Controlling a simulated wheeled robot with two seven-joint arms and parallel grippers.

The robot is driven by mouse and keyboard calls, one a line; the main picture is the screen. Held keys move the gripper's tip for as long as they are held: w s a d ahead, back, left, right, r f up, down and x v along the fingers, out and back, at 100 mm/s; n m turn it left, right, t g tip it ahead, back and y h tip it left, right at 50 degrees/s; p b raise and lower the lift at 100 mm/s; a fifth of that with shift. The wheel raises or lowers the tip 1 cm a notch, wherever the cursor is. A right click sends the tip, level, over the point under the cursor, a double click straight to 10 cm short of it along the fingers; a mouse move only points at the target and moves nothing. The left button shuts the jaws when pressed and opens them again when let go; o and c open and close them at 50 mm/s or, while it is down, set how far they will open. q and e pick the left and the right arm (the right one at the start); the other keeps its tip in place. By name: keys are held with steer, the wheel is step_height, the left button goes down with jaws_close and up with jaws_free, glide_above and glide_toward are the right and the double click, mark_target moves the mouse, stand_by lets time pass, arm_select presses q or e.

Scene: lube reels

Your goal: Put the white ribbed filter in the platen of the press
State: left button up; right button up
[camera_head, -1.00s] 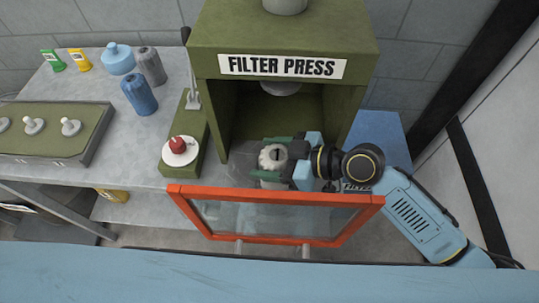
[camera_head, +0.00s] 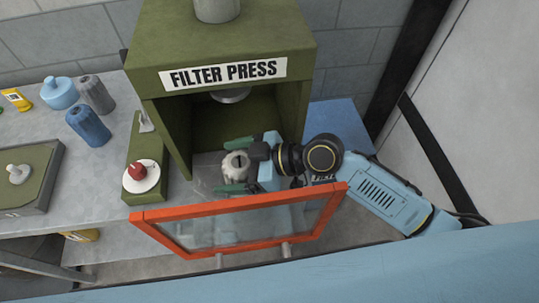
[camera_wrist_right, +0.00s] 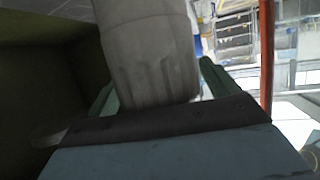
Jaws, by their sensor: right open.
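The white ribbed filter (camera_head: 236,164) stands roughly upright inside the mouth of the green filter press (camera_head: 222,30), above its grey floor plate (camera_head: 204,176). Its underside is hidden, so I cannot tell exactly how it sits on the platen. My right gripper (camera_head: 233,166) reaches in from the right, its green fingers open on either side of the filter with gaps showing. In the right wrist view the filter (camera_wrist_right: 150,60) fills the space in front of the palm, between the spread fingers. The left gripper is out of view.
The orange-framed glass door (camera_head: 185,209) hangs open in front of the press. A round ram (camera_head: 231,96) is overhead inside. Left of the press is a control box with a red button (camera_head: 137,170). Blue (camera_head: 88,127) and grey (camera_head: 96,95) ribbed filters stand on the bench.

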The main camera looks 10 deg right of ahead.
steer(key=b+v, duration=0.2)
steer(key=v, duration=1)
steer(key=shift+f, duration=0.1)
